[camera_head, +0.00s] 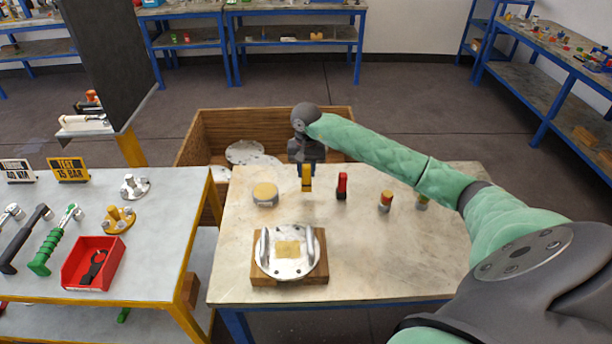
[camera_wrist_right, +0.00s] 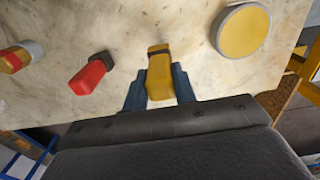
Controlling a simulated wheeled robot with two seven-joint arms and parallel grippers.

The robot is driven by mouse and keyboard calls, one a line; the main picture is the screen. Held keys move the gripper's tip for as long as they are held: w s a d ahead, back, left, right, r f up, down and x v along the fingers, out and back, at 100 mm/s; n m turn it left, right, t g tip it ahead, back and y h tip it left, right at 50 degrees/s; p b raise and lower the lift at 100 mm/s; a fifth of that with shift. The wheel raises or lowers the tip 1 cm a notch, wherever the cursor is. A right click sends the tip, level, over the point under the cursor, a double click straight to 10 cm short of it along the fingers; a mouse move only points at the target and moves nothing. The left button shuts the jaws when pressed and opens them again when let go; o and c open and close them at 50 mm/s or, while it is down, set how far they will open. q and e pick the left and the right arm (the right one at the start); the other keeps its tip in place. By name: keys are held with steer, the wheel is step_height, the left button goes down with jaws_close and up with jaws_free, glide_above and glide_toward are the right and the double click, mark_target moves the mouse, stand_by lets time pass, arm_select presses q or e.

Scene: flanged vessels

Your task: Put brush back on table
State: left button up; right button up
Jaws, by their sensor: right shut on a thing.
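A yellow-handled piece with a dark band, which I take for the brush (camera_head: 306,183), is upright at the back part of the stone-topped table (camera_head: 390,262). My right gripper (camera_head: 306,168) comes down over it from behind and is shut on it. In the right wrist view the brush (camera_wrist_right: 159,75) sits between the two blue-grey fingers of the right gripper (camera_wrist_right: 160,92). I cannot tell whether its lower end touches the table. My left gripper is not in view.
A red-handled piece (camera_head: 342,184) stands just right of the brush, and a round yellow-topped tin (camera_head: 265,194) is to its left. A flanged metal lid (camera_head: 287,262) sits on a wooden block in front. A wooden crate (camera_head: 215,126) is behind. The table's front right is clear.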

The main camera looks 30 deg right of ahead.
mark_target(307, 184)
steer(key=shift+s+f+p, duration=0.1)
steer(key=shift+f+p, duration=0.25)
steer(key=shift+f, duration=0.15)
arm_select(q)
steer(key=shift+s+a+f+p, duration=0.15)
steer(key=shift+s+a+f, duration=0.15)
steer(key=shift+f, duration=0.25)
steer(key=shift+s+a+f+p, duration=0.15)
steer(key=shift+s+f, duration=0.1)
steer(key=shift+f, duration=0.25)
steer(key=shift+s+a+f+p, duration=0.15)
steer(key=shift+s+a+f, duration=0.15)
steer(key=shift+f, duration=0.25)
arm_select(e)
steer(key=shift+f, duration=1.3)
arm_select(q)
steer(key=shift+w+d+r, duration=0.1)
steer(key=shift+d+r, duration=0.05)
arm_select(e)
steer(key=shift+f, duration=0.1)
steer(key=o, duration=1)
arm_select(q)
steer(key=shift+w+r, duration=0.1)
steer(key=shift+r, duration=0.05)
